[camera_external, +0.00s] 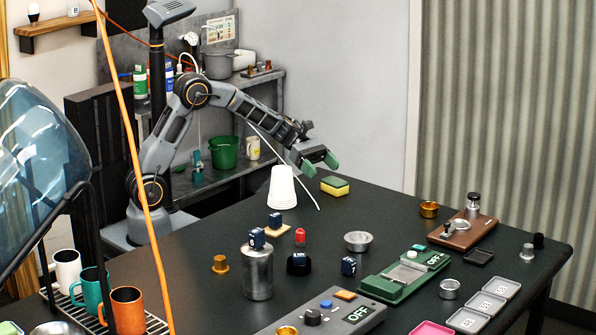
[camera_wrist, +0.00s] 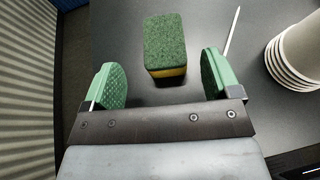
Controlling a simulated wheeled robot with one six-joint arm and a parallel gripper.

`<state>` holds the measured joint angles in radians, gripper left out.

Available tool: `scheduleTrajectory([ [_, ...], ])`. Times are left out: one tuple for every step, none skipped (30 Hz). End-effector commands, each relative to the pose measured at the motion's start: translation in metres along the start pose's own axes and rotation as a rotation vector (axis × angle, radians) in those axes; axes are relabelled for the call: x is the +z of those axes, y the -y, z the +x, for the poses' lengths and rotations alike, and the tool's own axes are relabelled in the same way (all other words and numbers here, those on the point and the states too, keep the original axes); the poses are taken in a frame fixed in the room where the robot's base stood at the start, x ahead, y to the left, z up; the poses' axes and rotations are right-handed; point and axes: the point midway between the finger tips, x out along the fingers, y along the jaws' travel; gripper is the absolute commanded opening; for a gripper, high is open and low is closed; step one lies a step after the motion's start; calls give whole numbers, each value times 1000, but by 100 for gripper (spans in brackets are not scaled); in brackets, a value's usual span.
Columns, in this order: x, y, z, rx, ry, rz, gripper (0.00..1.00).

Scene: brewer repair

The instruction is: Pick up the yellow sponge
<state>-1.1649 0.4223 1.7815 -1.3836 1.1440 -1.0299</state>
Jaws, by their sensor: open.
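The yellow sponge (camera_external: 335,186) with a green scouring top lies flat on the dark table near its far edge. In the wrist view the sponge (camera_wrist: 165,47) shows its green top, ahead of the fingers and roughly between them. My gripper (camera_external: 320,163) has green finger pads and is above the table, just up and left of the sponge in the external view. In the wrist view my gripper (camera_wrist: 162,80) is open, with nothing between its fingers.
A stack of white cups (camera_external: 283,187) stands left of the sponge, close to my gripper; it shows at the right of the wrist view (camera_wrist: 296,55). A thin white rod or cable (camera_wrist: 232,35) passes beside one finger. A brass cup (camera_external: 429,209) stands further right. The table around the sponge's right is clear.

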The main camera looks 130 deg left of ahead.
Motion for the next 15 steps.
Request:
scheduleTrajectory([
  [0, 1, 6, -3, 0, 1, 83],
  [0, 1, 8, -2, -1, 1, 83],
  [0, 0, 10, -1, -1, 0, 83],
  [0, 0, 12, -1, -2, 0, 83],
  [0, 0, 13, -1, -2, 0, 83],
  [0, 0, 14, -1, -1, 0, 83],
  [0, 0, 14, -1, -1, 0, 83],
  [0, 1, 15, -1, -1, 0, 83],
  [0, 1, 17, -2, -1, 0, 83],
  [0, 1, 18, -2, -1, 0, 83],
  [0, 1, 20, -2, -1, 0, 83],
  [0, 2, 24, -3, -1, 0, 83],
  [0, 2, 27, -3, -1, 0, 83],
  [-1, 2, 30, -3, -2, 0, 83],
  [-1, 3, 36, -4, -2, 1, 83],
])
